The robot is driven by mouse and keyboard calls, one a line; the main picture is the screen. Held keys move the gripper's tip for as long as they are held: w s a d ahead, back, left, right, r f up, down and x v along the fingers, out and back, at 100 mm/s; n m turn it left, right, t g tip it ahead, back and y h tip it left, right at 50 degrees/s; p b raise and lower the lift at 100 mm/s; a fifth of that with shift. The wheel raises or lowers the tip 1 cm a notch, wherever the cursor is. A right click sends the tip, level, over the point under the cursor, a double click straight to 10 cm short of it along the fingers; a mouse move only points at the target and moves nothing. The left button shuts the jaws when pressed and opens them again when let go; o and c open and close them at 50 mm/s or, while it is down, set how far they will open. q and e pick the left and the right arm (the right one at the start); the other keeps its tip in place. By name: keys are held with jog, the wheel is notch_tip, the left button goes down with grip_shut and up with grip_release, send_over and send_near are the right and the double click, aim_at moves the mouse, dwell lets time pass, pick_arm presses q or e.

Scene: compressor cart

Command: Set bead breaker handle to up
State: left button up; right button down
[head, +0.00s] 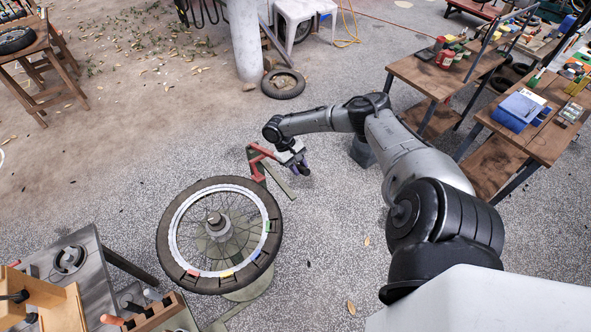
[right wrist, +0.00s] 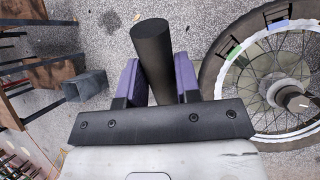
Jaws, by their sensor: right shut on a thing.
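The bead breaker's red arm (head: 258,160) stands beside the spoked wheel (head: 170,250), at its upper right in the head view. A black cylindrical handle (right wrist: 152,48) shows in the right wrist view. My right gripper (head: 302,167) is at the red arm's right end. Its purple fingers (right wrist: 158,80) are shut around the black handle, one on each side. The handle's far end sticks out past the fingertips. In the head view the gripper hides most of the handle. My left gripper is not in view.
The wheel lies flat on a stand. A metal bench (head: 88,262) with wooden holders is at lower left. Tool tables (head: 430,75) stand at upper right. A loose tire (head: 283,84) lies near a white post (head: 243,40). Gravel floor between is open.

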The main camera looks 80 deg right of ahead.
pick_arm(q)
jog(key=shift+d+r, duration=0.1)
pick_arm(e)
jog(key=shift+w+r, duration=0.15)
jog(key=shift+r, duration=0.25)
jog(key=c, duration=1.2)
grip_release()
jog(key=shift+o, duration=1.4)
jog(key=shift+w+d, duration=0.1)
jog(key=shift+d, duration=0.1)
jog(key=shift+o, duration=0.5)
jog(key=shift+a+f, duration=0.1)
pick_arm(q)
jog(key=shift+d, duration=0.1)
pick_arm(e)
jog(key=shift+w+r, duration=0.15)
jog(key=shift+r, duration=0.15)
pick_arm(q)
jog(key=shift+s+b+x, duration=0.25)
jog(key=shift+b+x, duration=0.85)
jog(key=shift+b, duration=0.05)
pick_arm(e)
jog(key=v, duration=1.3)
